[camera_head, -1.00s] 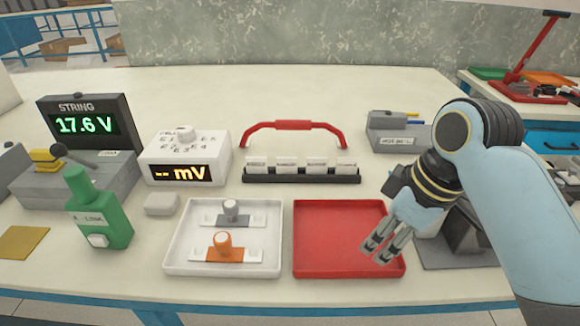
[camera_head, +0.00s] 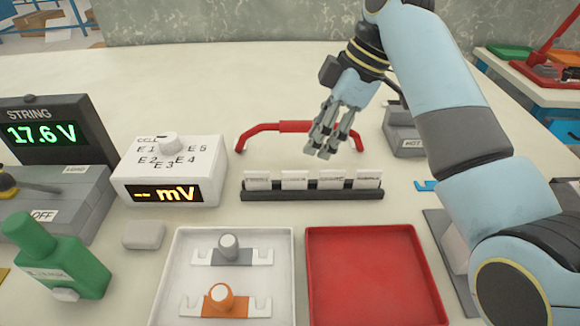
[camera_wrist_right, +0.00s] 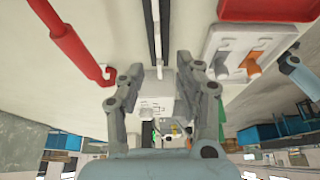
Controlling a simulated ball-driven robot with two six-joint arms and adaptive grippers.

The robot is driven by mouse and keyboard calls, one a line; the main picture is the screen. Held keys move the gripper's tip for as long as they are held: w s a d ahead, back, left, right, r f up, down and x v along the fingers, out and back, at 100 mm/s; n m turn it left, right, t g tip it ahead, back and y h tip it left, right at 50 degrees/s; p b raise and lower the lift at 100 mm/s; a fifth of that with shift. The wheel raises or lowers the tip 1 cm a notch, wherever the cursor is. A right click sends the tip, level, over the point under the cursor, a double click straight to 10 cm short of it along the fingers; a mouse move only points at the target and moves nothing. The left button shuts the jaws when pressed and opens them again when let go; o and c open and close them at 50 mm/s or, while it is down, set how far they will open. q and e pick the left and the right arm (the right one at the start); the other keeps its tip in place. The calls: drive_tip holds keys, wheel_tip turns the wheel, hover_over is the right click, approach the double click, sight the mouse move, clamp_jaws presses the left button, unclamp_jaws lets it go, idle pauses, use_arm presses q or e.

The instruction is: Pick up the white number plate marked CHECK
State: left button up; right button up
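Several white number plates stand in a row in a dark rack (camera_head: 312,194) in the head view. Their small print is too blurred for me to tell which reads CHECK. The leftmost plate (camera_head: 257,181) and the rightmost plate (camera_head: 369,180) stand at the rack's ends, two more between. My right gripper (camera_head: 325,152) is above and behind the row, near the middle plates, pointing down. In the right wrist view its fingers (camera_wrist_right: 163,78) are spread with nothing clearly held between them. The rack also shows there as a dark strip (camera_wrist_right: 153,25). My left gripper is out of view.
A red handle (camera_head: 296,126) lies behind the rack, close to my right gripper. The white mV meter (camera_head: 150,185) stands left of the rack. In front are a white tray (camera_head: 286,240) with two clips and an empty red tray (camera_head: 370,275). A green bottle-shaped tool (camera_head: 60,260) stands front left.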

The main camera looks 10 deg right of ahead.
sight(296, 171)
drive_tip(key=x, duration=0.4)
drive_tip(key=shift+s+a+f, duration=0.15)
drive_tip(key=shift+a+f, duration=0.05)
drive_tip(key=shift+f, duration=0.15)
drive_tip(key=shift+a+f, duration=0.1)
drive_tip(key=shift+f, duration=0.2)
drive_tip(key=x, duration=0.3)
drive_tip(key=b+x, duration=0.1)
drive_tip(key=shift+w+a+f, duration=0.15)
drive_tip(key=shift+w+f, duration=0.2)
drive_tip(key=shift+w, duration=0.1)
drive_tip(key=shift+c, duration=1)
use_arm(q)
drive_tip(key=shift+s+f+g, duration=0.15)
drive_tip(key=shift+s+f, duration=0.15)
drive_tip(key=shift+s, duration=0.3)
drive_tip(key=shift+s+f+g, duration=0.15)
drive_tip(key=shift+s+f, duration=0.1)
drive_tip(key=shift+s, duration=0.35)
use_arm(e)
clamp_jaws()
